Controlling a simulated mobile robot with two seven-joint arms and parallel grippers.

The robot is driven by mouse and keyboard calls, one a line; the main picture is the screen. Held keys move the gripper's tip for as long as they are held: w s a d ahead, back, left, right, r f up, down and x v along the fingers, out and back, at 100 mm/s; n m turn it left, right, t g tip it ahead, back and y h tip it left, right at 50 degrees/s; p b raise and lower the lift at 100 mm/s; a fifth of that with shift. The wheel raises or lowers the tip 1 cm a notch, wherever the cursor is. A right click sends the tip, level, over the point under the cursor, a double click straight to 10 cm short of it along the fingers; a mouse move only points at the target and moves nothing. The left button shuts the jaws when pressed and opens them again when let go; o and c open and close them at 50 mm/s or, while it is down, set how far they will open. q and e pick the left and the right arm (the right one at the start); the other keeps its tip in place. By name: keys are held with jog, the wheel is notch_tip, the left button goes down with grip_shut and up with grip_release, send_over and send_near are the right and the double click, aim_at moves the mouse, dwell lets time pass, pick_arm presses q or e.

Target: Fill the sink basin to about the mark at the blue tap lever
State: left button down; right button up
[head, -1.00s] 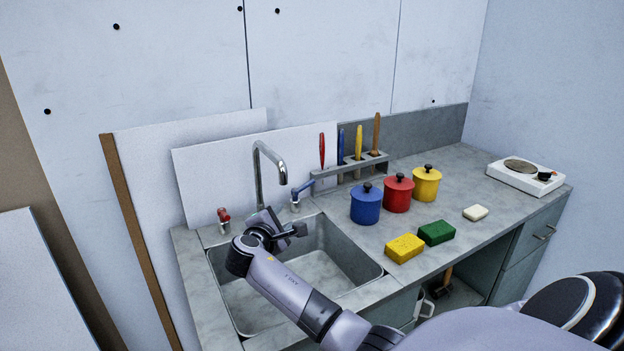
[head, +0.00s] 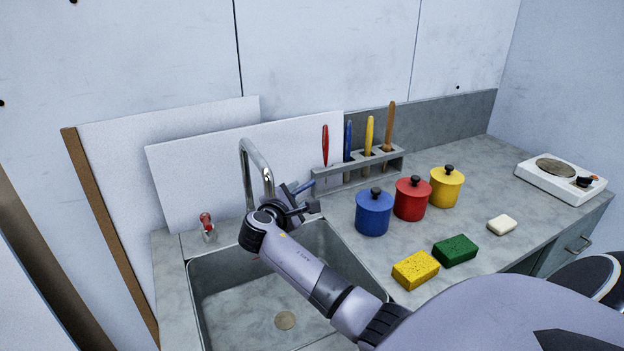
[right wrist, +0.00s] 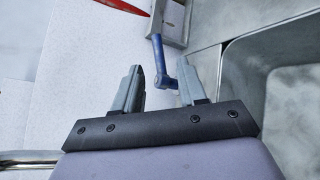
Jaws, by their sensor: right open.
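The grey sink basin (head: 235,308) is set in the counter. Its drain shows at the bottom, and I see no standing water. The curved metal spout (head: 243,165) rises behind it, partly hidden by my right arm; no stream shows. My right gripper (head: 302,203) is at the basin's back edge, close to the blue tap lever (head: 305,187), which it partly hides. In the right wrist view the open jaws (right wrist: 159,72) have the blue lever (right wrist: 158,55) between them, with gaps on both sides. The red tap lever (head: 206,222) stands left of the spout. My left gripper is out of view.
A tool rack (head: 360,168) stands behind the blue lever. Blue (head: 373,212), red (head: 411,199) and yellow (head: 446,187) pots stand right of the basin. Yellow (head: 415,270) and green (head: 455,250) sponges lie nearer the front. White boards (head: 230,165) lean behind the sink.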

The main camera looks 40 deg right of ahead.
aim_at(306, 187)
jog(key=shift+x, duration=3.9)
grip_shut()
